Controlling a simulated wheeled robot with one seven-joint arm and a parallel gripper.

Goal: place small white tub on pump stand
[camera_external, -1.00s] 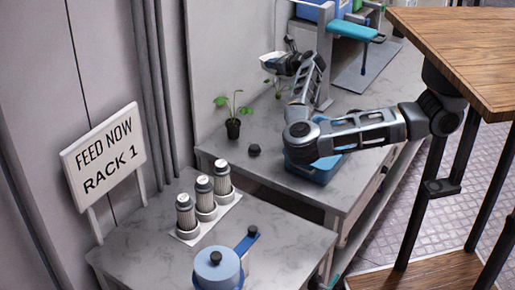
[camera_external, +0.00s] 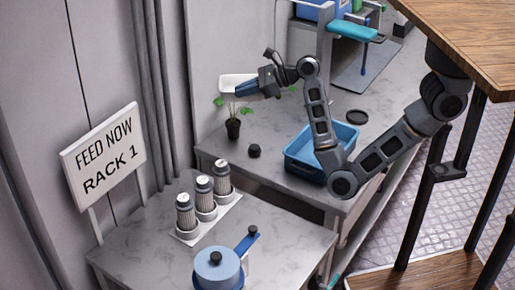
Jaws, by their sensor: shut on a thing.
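The small white tub (camera_external: 236,83) is in my gripper (camera_external: 249,88), high above the back counter near the wall. My gripper is shut on the tub's right side, with blue-tipped fingers. The tub's underside and contents do not show. A grey post with a teal platform (camera_external: 347,31) stands at the back of the counter. A round light-blue device (camera_external: 217,269) with a dark knob stands on the front table. I cannot tell which of these is the pump stand.
Below the tub is a potted seedling (camera_external: 233,128), with a small black knob (camera_external: 254,151) beside it. A blue bin (camera_external: 301,166) sits under my arm, and a dark disc (camera_external: 357,116) lies behind it. Several striped bottles (camera_external: 204,194) stand on a white rack.

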